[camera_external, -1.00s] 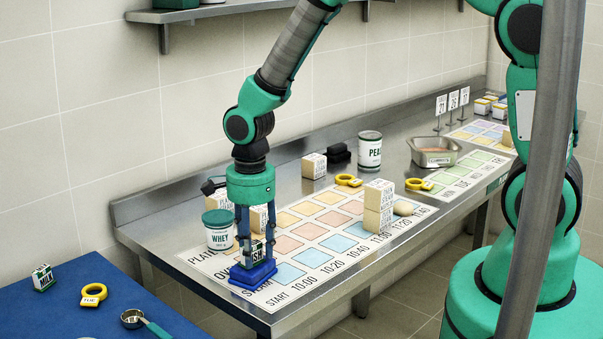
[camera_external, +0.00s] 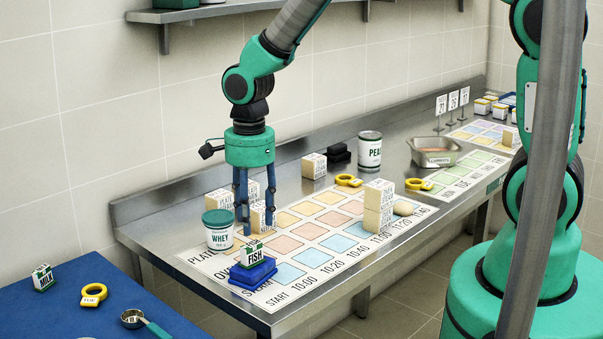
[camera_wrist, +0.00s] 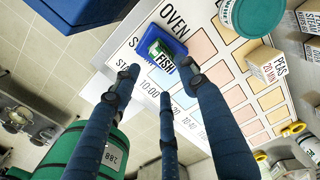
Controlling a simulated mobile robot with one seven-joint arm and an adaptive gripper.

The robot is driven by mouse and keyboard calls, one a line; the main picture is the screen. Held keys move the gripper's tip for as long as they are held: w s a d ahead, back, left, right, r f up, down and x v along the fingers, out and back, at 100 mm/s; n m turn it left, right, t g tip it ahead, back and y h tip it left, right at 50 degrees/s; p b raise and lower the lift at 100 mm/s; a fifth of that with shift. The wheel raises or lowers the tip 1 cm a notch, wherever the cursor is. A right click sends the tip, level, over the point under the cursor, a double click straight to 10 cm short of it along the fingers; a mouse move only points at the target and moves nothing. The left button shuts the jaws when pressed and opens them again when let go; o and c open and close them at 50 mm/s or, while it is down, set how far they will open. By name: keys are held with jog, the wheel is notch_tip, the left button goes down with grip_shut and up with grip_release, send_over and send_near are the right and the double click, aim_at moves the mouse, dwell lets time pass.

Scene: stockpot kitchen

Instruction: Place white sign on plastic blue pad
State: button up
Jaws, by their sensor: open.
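A small white and green block marked FISH (camera_external: 253,254) stands upright on the blue pad (camera_external: 256,281) at the near left end of the board. In the wrist view the FISH block (camera_wrist: 161,60) rests on the blue pad (camera_wrist: 179,47). My gripper (camera_external: 256,228) is open and empty above the block, fingers pointing down and clear of it. In the wrist view my gripper's fingers (camera_wrist: 163,76) are spread, with nothing between them. Three white signs on thin stands (camera_external: 453,100) are far right at the back of the counter.
Stacked blocks (camera_external: 378,208) and a PEAS can (camera_external: 369,151) are farther right. A blue table (camera_external: 60,318) with small items is at lower left. The board's front middle squares are free.

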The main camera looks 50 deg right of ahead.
jog(key=shift+r, duration=2.15)
notch_tip(320, 180, up, 10)
jog(key=n+t, duration=0.1)
jog(key=n, duration=0.3)
send_over(254, 245)
jog(key=s+d, duration=0.3)
jog(key=d, duration=0.1)
jog(key=s+d+r+n+t, duration=0.2)
jog(key=s+d+r+n, duration=0.3)
jog(key=r, duration=0.4)
jog(key=s+d+r+n+t, duration=0.1)
jog(key=s+d+r+n, duration=0.2)
jog(key=s, duration=0.5)
jog(key=s+d+r+n+t, duration=0.1)
jog(key=s+d+r+n, duration=0.2)
jog(key=s+r+n, duration=0.3)
jog(key=s, duration=0.3)
jog(key=shift+s+t, duration=0.15)
jog(key=shift+t, duration=0.15)
